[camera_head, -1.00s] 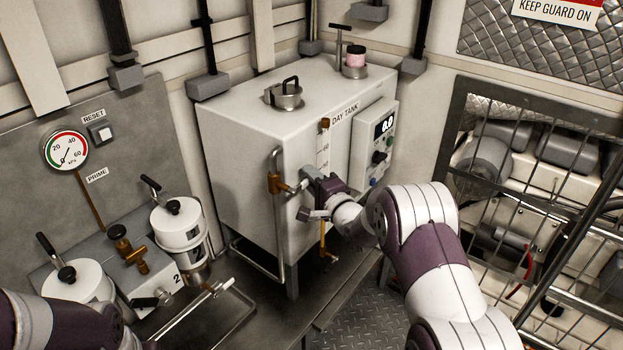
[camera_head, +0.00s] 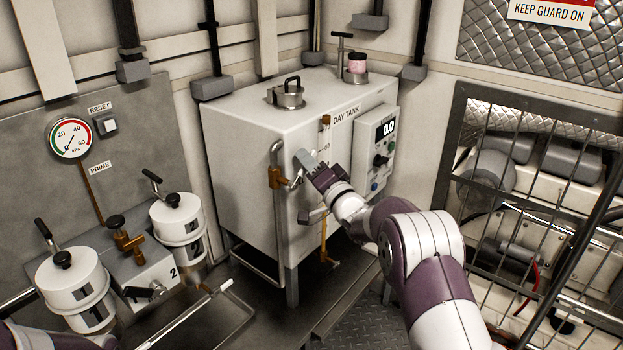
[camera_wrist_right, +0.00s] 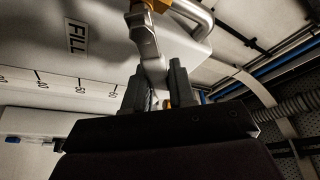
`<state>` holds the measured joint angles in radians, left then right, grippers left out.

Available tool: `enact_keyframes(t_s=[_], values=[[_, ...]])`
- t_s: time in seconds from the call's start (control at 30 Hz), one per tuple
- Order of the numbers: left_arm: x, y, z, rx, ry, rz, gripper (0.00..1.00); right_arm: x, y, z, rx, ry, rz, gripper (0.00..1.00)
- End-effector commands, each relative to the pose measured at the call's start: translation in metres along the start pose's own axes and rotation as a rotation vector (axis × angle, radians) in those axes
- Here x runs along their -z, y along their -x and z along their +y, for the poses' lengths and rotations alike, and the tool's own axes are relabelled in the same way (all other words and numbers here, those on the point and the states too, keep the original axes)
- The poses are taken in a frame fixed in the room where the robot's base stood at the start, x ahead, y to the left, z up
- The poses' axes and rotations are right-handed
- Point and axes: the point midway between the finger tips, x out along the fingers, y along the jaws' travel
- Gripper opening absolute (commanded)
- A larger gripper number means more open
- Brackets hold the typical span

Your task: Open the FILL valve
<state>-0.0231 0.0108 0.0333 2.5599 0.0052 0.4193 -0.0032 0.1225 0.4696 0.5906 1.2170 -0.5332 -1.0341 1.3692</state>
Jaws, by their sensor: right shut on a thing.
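The FILL valve (camera_head: 276,178) is a brass body on the silver pipe at the front left of the white day tank (camera_head: 240,150). Its metal lever handle (camera_head: 295,181) points right, towards my right gripper (camera_head: 304,164). In the right wrist view the lever (camera_wrist_right: 148,45) runs from the orange-brass valve (camera_wrist_right: 158,5) down between the grey fingers of my right gripper (camera_wrist_right: 157,90), which is shut on it. The FILL label (camera_wrist_right: 76,37) is on the tank to the left. The exact grip contact is partly hidden in the head view. My left gripper is out of view.
A panel with pressure gauge (camera_head: 70,138) and white canisters (camera_head: 178,218) stand at the left. A control box (camera_head: 378,150) is on the tank's right side. A wire guard (camera_head: 530,200) stands at the right.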

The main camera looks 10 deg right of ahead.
Motion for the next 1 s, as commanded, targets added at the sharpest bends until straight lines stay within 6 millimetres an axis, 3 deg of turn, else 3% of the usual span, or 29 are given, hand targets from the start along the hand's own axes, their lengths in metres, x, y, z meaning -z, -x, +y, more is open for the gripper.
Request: enact_keyframes(t_s=[0.03,0.5,1.0], values=[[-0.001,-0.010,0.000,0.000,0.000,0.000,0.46,-0.003,0.001,0.001,0.019,0.041,0.000,0.00],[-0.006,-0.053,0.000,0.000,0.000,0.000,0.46,-0.009,0.004,-0.027,0.189,0.453,0.001,0.00],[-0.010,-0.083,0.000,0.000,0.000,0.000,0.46,-0.023,0.009,-0.047,0.337,0.809,0.000,0.00]])
